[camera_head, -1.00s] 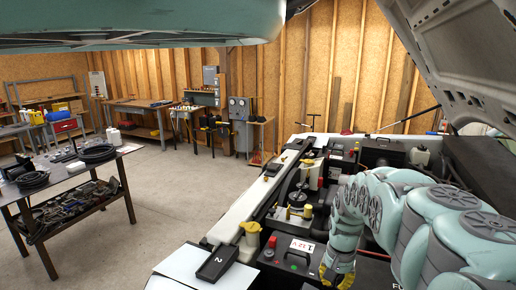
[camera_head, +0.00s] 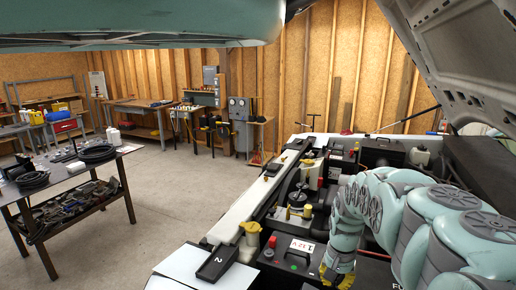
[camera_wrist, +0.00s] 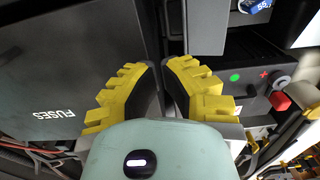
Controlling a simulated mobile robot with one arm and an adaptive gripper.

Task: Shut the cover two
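A black piece marked "2" (camera_head: 216,262), which looks like cover two, sits at the front left of the engine bay beside a white sheet-like panel. It slants along the rail; whether it is hinged there, I cannot tell. My gripper (camera_head: 337,278) is low at the bottom of the head view, to the right of this piece and apart from it. In the wrist view its yellow fingers (camera_wrist: 161,68) are close together at the tips with nothing visible between them. A dark box lid marked "FUSES" (camera_wrist: 62,75) lies left of the fingers.
A dark box with a "12 V" label (camera_head: 302,246) and a red knob lies between my gripper and the marked piece. A yellow cap (camera_head: 250,228) stands behind that piece. The raised hood (camera_head: 460,60) hangs at the upper right. A cluttered table (camera_head: 75,180) stands left, with open floor between.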

